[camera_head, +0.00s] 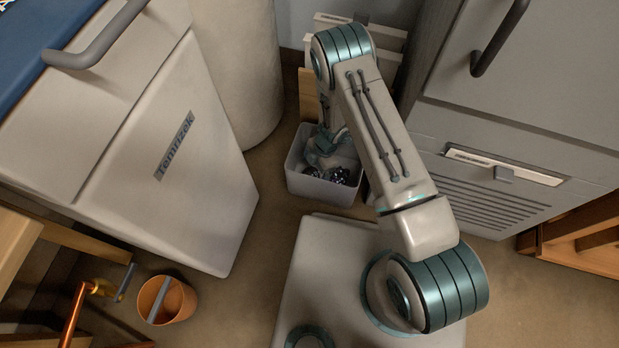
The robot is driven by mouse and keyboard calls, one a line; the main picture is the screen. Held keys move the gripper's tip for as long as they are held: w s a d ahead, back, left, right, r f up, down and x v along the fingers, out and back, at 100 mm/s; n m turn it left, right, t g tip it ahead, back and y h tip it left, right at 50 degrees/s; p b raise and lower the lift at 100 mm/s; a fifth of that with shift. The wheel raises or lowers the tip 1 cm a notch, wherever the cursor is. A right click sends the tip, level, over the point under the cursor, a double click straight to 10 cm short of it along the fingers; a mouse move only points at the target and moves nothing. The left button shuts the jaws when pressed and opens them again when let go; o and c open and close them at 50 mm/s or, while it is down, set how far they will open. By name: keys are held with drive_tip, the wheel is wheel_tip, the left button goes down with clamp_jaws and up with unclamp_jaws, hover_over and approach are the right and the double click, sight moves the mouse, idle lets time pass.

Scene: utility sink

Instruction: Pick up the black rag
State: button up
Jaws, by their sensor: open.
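A dark, crumpled thing (341,176), which looks like the black rag, lies inside a small pale grey bin (318,191) on the floor. My gripper (322,160) reaches down into the bin's mouth, at the left of the dark cloth. It is open. My wrist and the bin wall hide part of the fingers, and I cannot tell whether they touch the cloth. The far right part of the bin is hidden behind my arm.
A white cabinet (165,160) stands left, a grey cabinet (500,115) right. A pale cylinder (240,70) and boards (375,35) stand behind the bin. An orange bucket (167,300) is at lower left. Floor (240,290) is free between bucket and my base.

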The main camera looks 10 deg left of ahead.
sight(310, 174)
drive_tip(key=b+x, duration=0.3)
drive_tip(key=x, duration=0.2)
drive_tip(key=shift+w+a+f, duration=0.1)
drive_tip(key=shift+w+a, duration=0.1)
drive_tip(key=c, duration=1.1)
drive_tip(key=shift+r, duration=0.2)
wheel_tip(310, 174, up, 18)
drive_tip(key=p, duration=0.8)
drive_tip(key=shift+f, duration=0.1)
drive_tip(key=w+d+r+p, duration=0.3)
drive_tip(key=d+r+p, duration=0.4)
drive_tip(key=r+p, duration=0.15)
wheel_tip(310, 174, down, 7)
drive_tip(key=b, duration=0.6)
drive_tip(key=shift+r, duration=0.15)
